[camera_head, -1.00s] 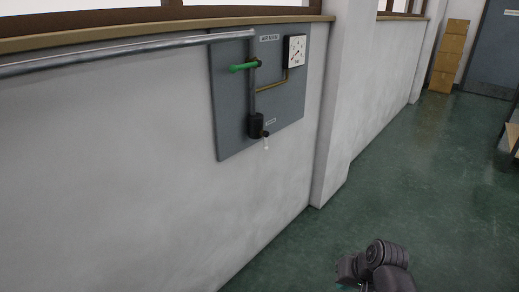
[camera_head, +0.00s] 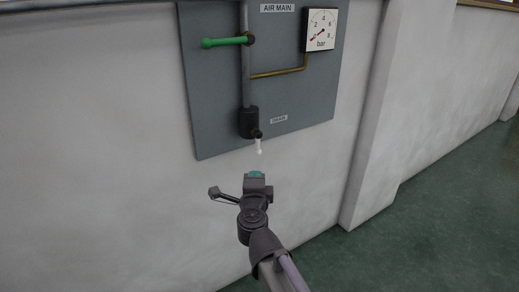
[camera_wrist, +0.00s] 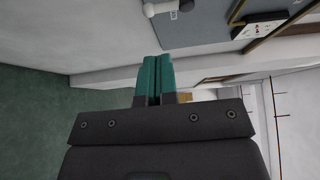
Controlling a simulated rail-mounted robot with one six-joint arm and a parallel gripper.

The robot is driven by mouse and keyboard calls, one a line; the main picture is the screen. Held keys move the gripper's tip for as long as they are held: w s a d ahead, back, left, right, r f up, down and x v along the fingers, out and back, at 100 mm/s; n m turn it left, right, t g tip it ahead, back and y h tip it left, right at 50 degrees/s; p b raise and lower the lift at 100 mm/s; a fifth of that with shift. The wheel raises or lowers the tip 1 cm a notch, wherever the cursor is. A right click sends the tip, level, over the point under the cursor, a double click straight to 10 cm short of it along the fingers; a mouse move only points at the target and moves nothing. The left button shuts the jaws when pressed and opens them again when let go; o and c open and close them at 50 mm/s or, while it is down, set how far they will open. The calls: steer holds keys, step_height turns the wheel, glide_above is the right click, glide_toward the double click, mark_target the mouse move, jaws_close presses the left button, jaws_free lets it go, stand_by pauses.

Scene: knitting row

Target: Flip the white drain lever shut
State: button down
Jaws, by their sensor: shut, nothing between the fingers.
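The white drain lever (camera_head: 258,146) hangs down from the dark drain valve (camera_head: 248,122) at the bottom of the grey wall panel, just below the small DRAIN label (camera_head: 279,119). In the wrist view the lever (camera_wrist: 158,9) shows at the top edge, pointing left from a dark fitting (camera_wrist: 186,5). My gripper (camera_head: 255,174) is just below the lever in the head view, with a visible gap between them. Its teal fingers (camera_wrist: 154,78) are shut together and hold nothing.
Above the valve, a green handle (camera_head: 226,41) sticks out left from the grey pipe (camera_head: 245,75). A brass pipe (camera_head: 277,73) runs to a square pressure gauge (camera_head: 320,30). A wall pillar (camera_head: 375,150) stands to the right. The wall left of the panel is bare.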

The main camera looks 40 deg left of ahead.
mark_target(258, 147)
stand_by(0.3)
steer(key=x, duration=1.4)
steer(key=shift+w+d, duration=0.1)
steer(key=shift+d, duration=0.05)
